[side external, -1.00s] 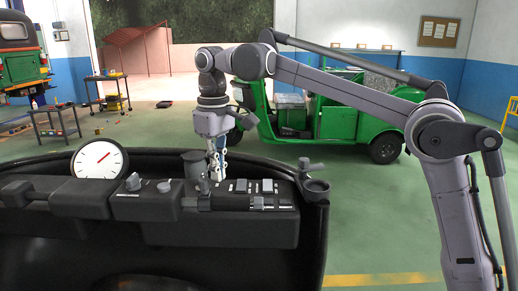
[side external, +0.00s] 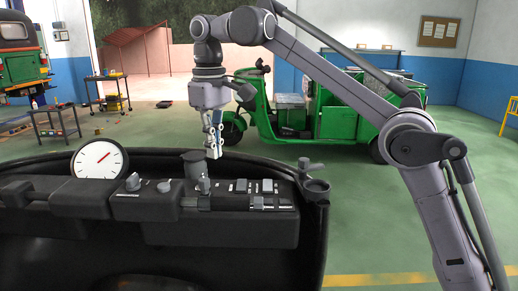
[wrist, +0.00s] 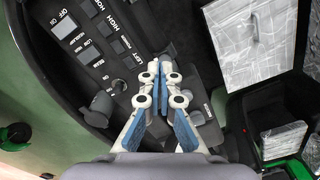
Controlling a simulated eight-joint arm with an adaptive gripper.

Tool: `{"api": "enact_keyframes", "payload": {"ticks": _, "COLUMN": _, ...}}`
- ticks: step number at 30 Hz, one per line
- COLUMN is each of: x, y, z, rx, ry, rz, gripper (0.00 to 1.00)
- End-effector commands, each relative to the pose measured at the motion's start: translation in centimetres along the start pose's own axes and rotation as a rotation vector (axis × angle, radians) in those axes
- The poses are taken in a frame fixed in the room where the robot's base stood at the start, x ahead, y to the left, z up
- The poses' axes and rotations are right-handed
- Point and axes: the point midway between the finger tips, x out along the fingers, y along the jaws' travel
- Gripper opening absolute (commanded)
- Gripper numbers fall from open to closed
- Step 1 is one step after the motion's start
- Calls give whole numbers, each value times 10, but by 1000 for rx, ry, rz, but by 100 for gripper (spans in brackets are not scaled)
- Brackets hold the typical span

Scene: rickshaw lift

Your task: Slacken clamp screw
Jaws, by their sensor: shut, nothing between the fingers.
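A dark dashboard panel (side external: 160,232) carries knobs, switches and small fittings. A grey wing-shaped handle (side external: 309,165) stands above a round cup-like mount at the panel's right end. A small upright grey lever (side external: 203,185) and a horizontal rod fitting (side external: 270,202) sit nearer the middle. I cannot tell for certain which of these is the clamp screw. My gripper (side external: 214,155) is above the panel, pointing down, shut and empty, apart from the fittings. In the wrist view, its fingertips (wrist: 157,72) meet over the dark panel, and a grey knob (wrist: 102,101) lies left of them.
A white dial gauge (side external: 99,160) stands at the panel's left, and a dark cylinder (side external: 194,163) rises just left of my gripper. Rocker switches (side external: 240,186) lie on the panel to the right. A green rickshaw (side external: 330,125) is parked well behind.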

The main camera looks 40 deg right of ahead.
Motion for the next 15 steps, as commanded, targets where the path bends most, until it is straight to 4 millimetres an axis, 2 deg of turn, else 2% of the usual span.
{"api": "enact_keyframes", "payload": {"ticks": 6, "x": -6, "y": -21, "z": -4, "rx": -2, "ry": 0, "rz": 0, "gripper": 0}}
{"api": "enact_keyframes", "payload": {"ticks": 15, "x": 14, "y": -21, "z": -4, "rx": 0, "ry": 1, "rz": 0, "gripper": 0}}
